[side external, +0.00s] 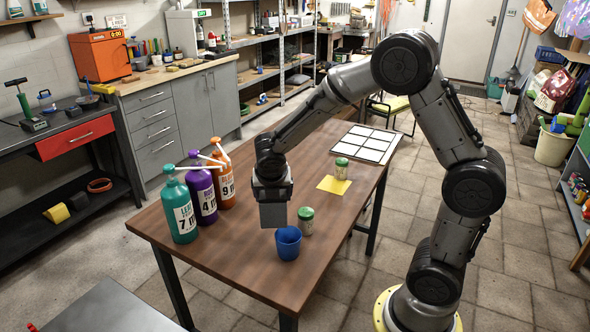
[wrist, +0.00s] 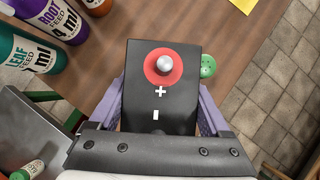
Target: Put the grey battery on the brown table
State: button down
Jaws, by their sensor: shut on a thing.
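The grey battery (side external: 273,214) is a boxy block held below my gripper (side external: 272,192) in the side view. In the wrist view the battery (wrist: 160,97) fills the middle, with a red ring, a metal stud and plus and minus marks on its top. The fingers of my gripper (wrist: 160,108) are shut on its two sides. The brown table (side external: 250,263) lies under it. The battery appears to be just above the tabletop, but its underside is hidden and I cannot tell if it touches.
A blue cup (side external: 288,244) and a green-lidded jar (side external: 306,221) stand close to the battery. Teal (side external: 179,207), purple (side external: 202,194) and orange (side external: 221,180) bottles stand to the left. A yellow sheet (side external: 333,184) bears another jar (side external: 341,168). The table's front left is bare.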

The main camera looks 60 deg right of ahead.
jog(key=s+d+r+m+g, duration=0.1)
jog(key=s+d+m, duration=0.15)
jog(key=d, duration=0.35)
jog(key=s+d+m+g+h, duration=0.1)
jog(key=s+d+m, duration=0.15)
jog(key=d, duration=0.45)
jog(key=s+d+r+m+g, duration=0.1)
jog(key=s+d+m, duration=0.1)
jog(key=s+d, duration=0.3)
jog(key=shift+w+d+f, duration=2.55)
jog(key=shift+w+d, duration=0.1)
jog(key=shift+w, duration=0.15)
jog(key=shift+w+d+f, duration=2.5)
jog(key=shift+w+d, duration=0.15)
jog(key=shift+w, duration=0.15)
jog(key=shift+f, duration=1.5)
jog(key=shift+f, duration=0.15)
grip_release()
jog(key=shift+f+g, duration=0.2)
jog(key=shift+g, duration=0.1)
